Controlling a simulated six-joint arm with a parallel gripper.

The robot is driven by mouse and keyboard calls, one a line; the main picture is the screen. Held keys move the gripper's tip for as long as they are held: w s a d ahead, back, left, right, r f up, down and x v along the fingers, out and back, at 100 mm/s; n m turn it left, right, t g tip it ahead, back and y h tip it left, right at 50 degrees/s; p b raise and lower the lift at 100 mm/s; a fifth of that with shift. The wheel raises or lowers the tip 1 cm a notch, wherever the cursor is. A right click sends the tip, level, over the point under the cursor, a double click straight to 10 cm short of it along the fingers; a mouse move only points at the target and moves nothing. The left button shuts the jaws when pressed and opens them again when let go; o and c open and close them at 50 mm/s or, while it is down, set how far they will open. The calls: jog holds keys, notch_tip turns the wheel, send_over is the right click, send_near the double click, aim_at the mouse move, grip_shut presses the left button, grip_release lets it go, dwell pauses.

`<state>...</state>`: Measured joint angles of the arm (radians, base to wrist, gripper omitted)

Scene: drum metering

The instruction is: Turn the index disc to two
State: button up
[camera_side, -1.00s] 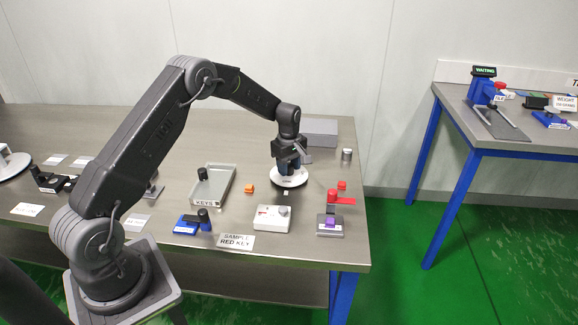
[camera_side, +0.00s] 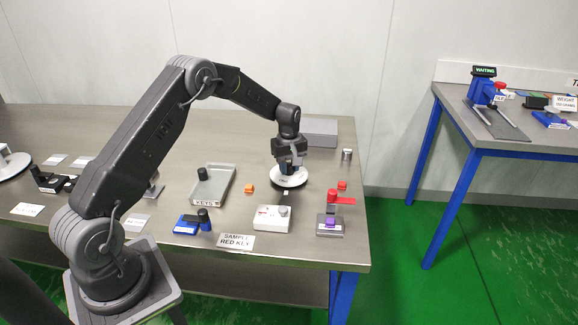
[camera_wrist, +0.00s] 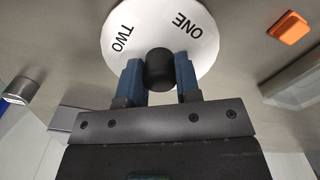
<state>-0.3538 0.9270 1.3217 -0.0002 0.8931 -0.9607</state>
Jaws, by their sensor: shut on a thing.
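The index disc (camera_wrist: 152,22) is a round white plate with the words ONE and TWO printed on it. A dark round knob (camera_wrist: 159,68) stands at its middle. In the wrist view ONE is at the upper right and TWO at the upper left; the rest of the disc is cut off or hidden. My gripper (camera_wrist: 160,75) is shut on the knob, one blue finger on each side. In the side view the disc (camera_side: 289,180) lies on the table beneath my gripper (camera_side: 289,168), which hides the knob.
An orange block (camera_side: 249,188) and a grey KEYS tray (camera_side: 214,184) are left of the disc. A white box with a grey knob (camera_side: 272,219) is in front.

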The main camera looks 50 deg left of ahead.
aim_at(289, 164)
jog(key=m, duration=1)
jog(key=shift+m, duration=2.3)
jog(key=o, duration=0.9)
notch_tip(289, 164, up, 14)
jog(key=shift+f, duration=0.1)
